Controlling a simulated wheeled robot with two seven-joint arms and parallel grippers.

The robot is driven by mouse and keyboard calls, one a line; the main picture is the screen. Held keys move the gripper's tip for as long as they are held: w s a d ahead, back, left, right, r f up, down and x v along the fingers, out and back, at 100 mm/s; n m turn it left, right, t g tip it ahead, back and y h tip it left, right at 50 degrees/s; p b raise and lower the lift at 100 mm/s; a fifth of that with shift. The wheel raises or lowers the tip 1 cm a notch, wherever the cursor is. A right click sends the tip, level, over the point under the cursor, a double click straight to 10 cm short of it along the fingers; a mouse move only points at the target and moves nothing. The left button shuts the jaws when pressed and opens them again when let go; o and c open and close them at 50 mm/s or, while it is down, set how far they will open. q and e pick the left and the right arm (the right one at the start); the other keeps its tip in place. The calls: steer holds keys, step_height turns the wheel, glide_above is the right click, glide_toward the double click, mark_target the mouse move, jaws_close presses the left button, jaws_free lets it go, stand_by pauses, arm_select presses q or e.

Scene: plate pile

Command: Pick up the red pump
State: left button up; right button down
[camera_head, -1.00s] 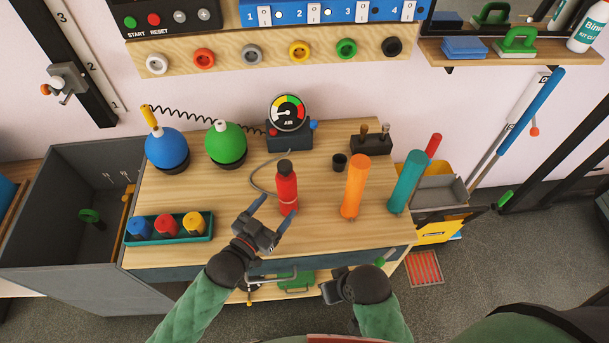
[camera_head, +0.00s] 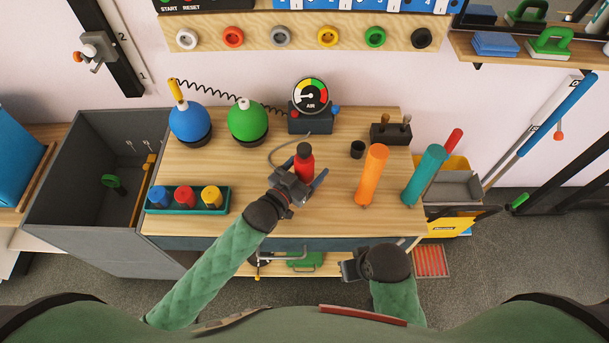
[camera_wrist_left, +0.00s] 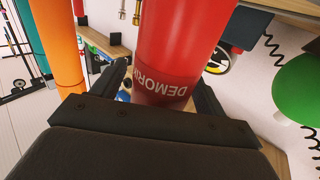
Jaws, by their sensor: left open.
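The red pump (camera_head: 305,161), with a black top, stands upright on the wooden workbench (camera_head: 320,217). In the head view my left gripper (camera_head: 305,181) is at the pump's near side, with its fingers around the lower part. In the left wrist view the red pump (camera_wrist_left: 178,45), with white lettering, fills the middle between the two dark fingers of my left gripper (camera_wrist_left: 165,92). The fingers are open, one on each side of it. My right gripper (camera_head: 350,270) is low in front of the bench, and its fingers are too unclear to judge.
An orange cylinder (camera_head: 372,174) and a teal cylinder (camera_head: 424,175) stand right of the pump. Blue (camera_head: 190,122) and green (camera_head: 247,119) balls and an air gauge (camera_head: 310,97) stand behind. A teal tray (camera_head: 222,208) lies left.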

mark_target(309, 144)
steer(key=shift+s, duration=0.15)
arm_select(q)
steer(key=shift+c, duration=1.1)
steer(key=c, duration=1.3)
steer(key=shift+r, duration=0.15)
